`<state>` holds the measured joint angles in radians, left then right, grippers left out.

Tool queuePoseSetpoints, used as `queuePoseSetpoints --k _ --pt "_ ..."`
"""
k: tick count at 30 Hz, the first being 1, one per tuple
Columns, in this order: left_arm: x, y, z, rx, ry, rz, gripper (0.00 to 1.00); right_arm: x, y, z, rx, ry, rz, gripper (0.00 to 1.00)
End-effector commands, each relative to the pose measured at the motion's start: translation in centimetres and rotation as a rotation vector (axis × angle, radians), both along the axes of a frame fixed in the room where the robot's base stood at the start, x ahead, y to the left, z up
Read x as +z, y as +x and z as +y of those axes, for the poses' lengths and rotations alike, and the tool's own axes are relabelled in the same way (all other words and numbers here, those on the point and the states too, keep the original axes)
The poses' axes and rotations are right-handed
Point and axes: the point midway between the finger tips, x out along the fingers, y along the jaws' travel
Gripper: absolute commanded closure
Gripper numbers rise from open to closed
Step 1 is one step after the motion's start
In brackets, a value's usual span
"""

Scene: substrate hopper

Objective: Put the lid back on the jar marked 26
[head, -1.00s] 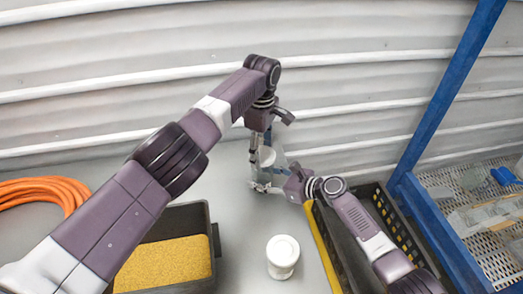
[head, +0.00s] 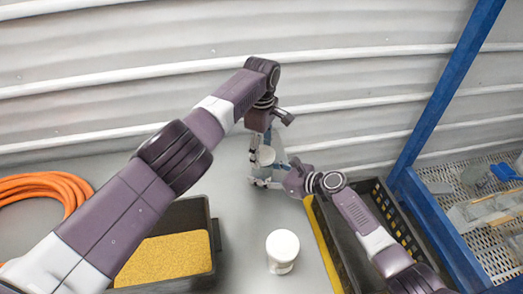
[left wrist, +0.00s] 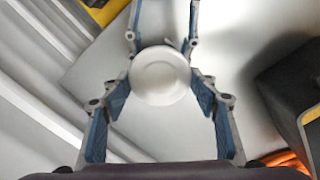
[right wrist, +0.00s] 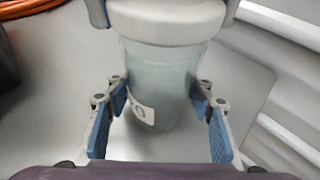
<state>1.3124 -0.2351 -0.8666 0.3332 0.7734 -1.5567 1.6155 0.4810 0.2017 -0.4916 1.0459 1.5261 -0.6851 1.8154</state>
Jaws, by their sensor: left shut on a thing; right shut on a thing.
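A translucent jar (right wrist: 160,80) stands between the fingers of my right gripper (right wrist: 160,115), which is shut on it. A pale label (right wrist: 143,112) on its side is turned partly away, so its full number cannot be read. The white round lid (left wrist: 160,76) is between the fingers of my left gripper (left wrist: 160,92), which is shut on it. In the right wrist view the lid (right wrist: 166,20) sits level at the jar's mouth. I cannot tell whether it is fully seated. In the head view both grippers meet at the jar (head: 264,173), largely hidden by them.
A second white-lidded jar (head: 282,250) stands in front on the grey table. A dark bin with yellow granular fill (head: 165,260) is at left, by an orange hose (head: 40,190). A black crate (head: 388,208) and blue-framed mesh shelf (head: 470,230) are at right. A ribbed wall is behind.

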Motion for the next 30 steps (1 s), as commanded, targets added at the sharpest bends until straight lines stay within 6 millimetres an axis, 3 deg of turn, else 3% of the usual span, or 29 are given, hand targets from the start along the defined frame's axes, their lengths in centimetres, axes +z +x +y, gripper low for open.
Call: queuePoseSetpoints --k 19,20,22,26,30 --pt "-1.2 0.0 0.0 0.0 -0.001 0.0 0.58 0.1 0.0 0.0 0.0 0.001 -0.001 0.95" --pt "-1.1 0.0 0.0 0.0 0.0 0.0 0.58 0.1 0.0 0.0 0.0 0.001 -0.001 1.0" --pt "-1.1 0.0 0.0 -0.01 -0.001 0.0 0.58 0.1 0.0 0.0 0.0 0.001 -0.001 1.0" --pt "-1.1 0.1 -0.1 -0.118 -0.002 0.0 0.58 0.1 0.0 0.0 0.0 0.001 -0.001 1.0" --pt "-1.0 0.2 -0.2 -0.354 -0.003 -0.001 0.58 0.0 0.0 0.0 0.0 0.001 -0.001 1.0"
